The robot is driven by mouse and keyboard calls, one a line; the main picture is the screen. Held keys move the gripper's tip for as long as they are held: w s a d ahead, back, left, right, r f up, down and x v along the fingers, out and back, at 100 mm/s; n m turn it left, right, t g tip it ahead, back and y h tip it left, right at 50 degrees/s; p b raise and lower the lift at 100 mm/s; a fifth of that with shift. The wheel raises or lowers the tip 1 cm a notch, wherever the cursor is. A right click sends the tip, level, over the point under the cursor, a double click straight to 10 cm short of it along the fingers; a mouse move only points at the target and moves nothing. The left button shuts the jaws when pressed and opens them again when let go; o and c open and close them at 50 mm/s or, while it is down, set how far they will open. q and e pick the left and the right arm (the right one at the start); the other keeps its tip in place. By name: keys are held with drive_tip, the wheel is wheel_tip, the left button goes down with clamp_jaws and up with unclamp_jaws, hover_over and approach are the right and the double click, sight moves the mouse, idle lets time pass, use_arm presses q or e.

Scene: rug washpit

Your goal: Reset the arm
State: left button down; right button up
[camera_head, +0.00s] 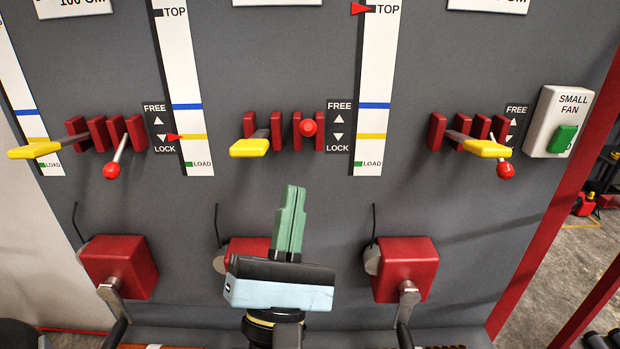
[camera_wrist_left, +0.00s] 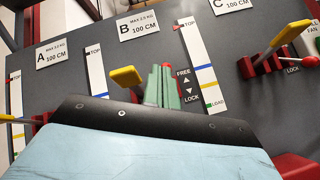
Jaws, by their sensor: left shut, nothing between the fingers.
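My left gripper (camera_head: 290,218) is in front of the grey panel, with its green fingers shut and empty, pointing up. It is below the middle yellow lever (camera_head: 250,147) and the middle red ball knob (camera_head: 309,128), and looks apart from both. It hides part of the middle red box (camera_head: 245,250). In the left wrist view the gripper (camera_wrist_left: 162,85) shows between a yellow lever (camera_wrist_left: 126,77) and a FREE/LOCK label (camera_wrist_left: 187,84). The middle ball knob points toward the head camera, while the left (camera_head: 112,170) and right (camera_head: 505,170) knobs hang lower. My right gripper is not in view.
Red boxes with cranks stand at left (camera_head: 120,268) and right (camera_head: 405,268). White scales carry red pointers, one near the yellow line (camera_head: 174,137) and one at TOP (camera_head: 361,8). A small fan switch (camera_head: 563,139) is at right. Clear panel lies between levers and boxes.

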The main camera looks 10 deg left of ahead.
use_arm(q)
wheel_tip(320, 180, down, 23)
drive_tip(key=s+m+g+h, duration=0.2)
drive_tip(key=m+g+h, duration=0.5)
drive_tip(key=m+g, duration=1.25)
drive_tip(key=s+a+f+m+g+y, duration=0.4)
drive_tip(key=s+a+f+m+y, duration=0.3)
drive_tip(key=s+a+f+m, duration=0.55)
wheel_tip(320, 180, down, 29)
drive_tip(key=s+n+g+b, duration=0.1)
drive_tip(key=s+g+b, duration=0.15)
drive_tip(key=b, duration=0.25)
drive_tip(key=s+a+f+b, duration=0.2)
drive_tip(key=s+f, duration=0.6)
drive_tip(key=f, duration=0.2)
drive_tip(key=s+a+f+b, duration=0.2)
drive_tip(key=s+f, duration=0.7)
drive_tip(key=shift+f, duration=0.4)
